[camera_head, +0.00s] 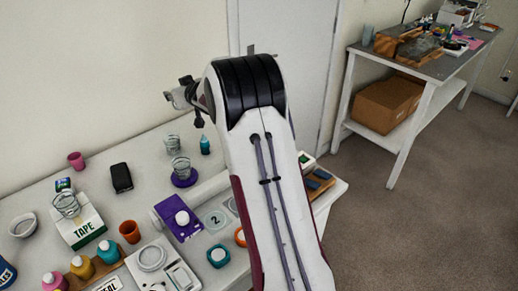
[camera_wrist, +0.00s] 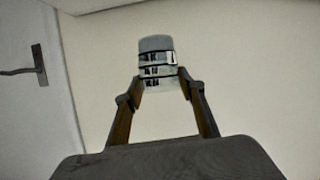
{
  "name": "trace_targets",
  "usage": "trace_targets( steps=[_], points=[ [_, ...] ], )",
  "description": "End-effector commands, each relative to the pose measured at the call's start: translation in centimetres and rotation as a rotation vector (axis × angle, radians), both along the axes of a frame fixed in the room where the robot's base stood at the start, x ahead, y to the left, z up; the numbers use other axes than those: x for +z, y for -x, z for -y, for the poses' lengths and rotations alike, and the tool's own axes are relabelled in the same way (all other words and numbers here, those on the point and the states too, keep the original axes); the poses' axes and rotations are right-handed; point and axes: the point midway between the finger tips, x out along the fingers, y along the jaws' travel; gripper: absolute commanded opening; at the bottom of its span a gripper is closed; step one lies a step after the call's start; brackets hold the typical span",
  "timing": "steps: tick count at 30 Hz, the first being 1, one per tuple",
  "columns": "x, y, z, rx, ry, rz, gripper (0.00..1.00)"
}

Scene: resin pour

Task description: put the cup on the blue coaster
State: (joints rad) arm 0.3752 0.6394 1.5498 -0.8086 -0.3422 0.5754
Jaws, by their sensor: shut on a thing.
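My gripper (camera_wrist: 159,82) is shut on a clear, greyish cup (camera_wrist: 157,62) with dark bands and markings, held between its two fingertips. The wall is behind the cup in the wrist view, with no table in sight there. In the head view my arm covers much of the scene, and I cannot make out the held cup for certain. A clear glass (camera_head: 181,165) stands on a purple coaster (camera_head: 184,181). Another clear glass (camera_head: 172,144) stands farther back. I cannot pick out a clearly blue coaster; part of the table is hidden behind my arm.
A teal bottle (camera_head: 205,145) stands near the back glass.

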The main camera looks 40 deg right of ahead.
Motion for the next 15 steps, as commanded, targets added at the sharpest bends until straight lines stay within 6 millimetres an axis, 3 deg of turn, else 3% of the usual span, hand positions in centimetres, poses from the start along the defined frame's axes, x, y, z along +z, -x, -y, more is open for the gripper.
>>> trace_targets(
  steps=[1, 6, 15],
  points=[
    [0.3, 1.0, 1.7, -0.022, 0.001, 0.0, 0.17],
    [0.8, 4.3, 6.5, -0.082, 0.002, -0.003, 0.17],
    [1.2, 11.6, 13.6, -0.18, 0.004, -0.009, 0.17]
  ],
)
